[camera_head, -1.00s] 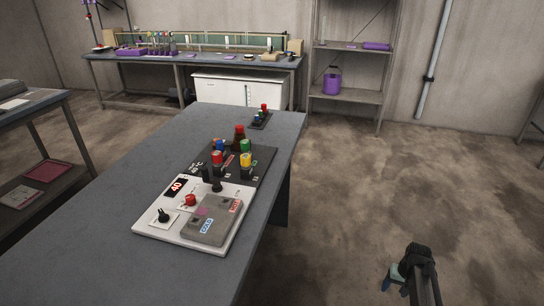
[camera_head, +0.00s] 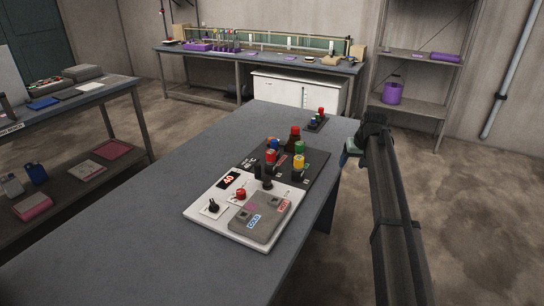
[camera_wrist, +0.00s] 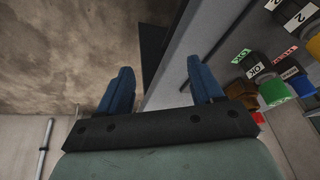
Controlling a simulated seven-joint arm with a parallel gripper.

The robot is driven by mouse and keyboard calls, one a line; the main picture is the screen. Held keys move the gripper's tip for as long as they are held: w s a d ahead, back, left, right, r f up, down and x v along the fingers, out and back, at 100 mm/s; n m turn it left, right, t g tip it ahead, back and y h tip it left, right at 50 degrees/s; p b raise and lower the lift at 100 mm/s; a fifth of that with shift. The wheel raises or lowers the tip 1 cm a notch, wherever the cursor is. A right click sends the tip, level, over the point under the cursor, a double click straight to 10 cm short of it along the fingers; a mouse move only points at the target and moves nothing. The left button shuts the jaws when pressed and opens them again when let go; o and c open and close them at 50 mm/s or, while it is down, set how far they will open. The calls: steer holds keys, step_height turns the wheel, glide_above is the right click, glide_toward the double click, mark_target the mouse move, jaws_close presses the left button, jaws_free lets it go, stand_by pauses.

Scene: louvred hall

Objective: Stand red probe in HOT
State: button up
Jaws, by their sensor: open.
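A grey block (camera_head: 262,225) on the white panel (camera_head: 200,210) has a blue COLD label (camera_head: 253,220) and a red label (camera_head: 284,206), which looks like HOT. A small dark rack (camera_head: 311,128) at the table's far end holds a red-topped piece (camera_head: 320,111) beside a blue one. A red-topped piece (camera_head: 270,156) also stands on the black board. I cannot tell which is the red probe. My gripper (camera_head: 350,153) is beyond the table's right edge, right of the board. In the wrist view its blue fingers (camera_wrist: 162,86) are apart and empty.
The black board (camera_head: 308,178) carries several coloured-capped pieces, including yellow (camera_head: 298,162), and a brown bottle (camera_head: 294,137). Upright black parts (camera_head: 263,174) stand at the panel's back edge. The table's (camera_head: 130,240) left side is clear. A side bench (camera_head: 110,90) stands left.

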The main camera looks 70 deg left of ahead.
steer(key=s+a+r+n, duration=0.1)
steer(key=s+a+r, duration=0.2)
steer(key=s, duration=0.4)
steer(key=s+a+r+n, duration=0.1)
steer(key=s+a+r, duration=0.25)
steer(key=s, duration=0.25)
steer(key=n, duration=0.1)
glide_toward(271, 152)
steer(key=f, duration=0.1)
steer(key=shift+h, duration=0.4)
steer(key=shift+a+x, duration=0.2)
steer(key=shift+x, duration=2.35)
steer(key=shift+a+x, duration=0.25)
steer(key=shift+x, duration=2.35)
steer(key=shift+r, duration=0.15)
jaws_close()
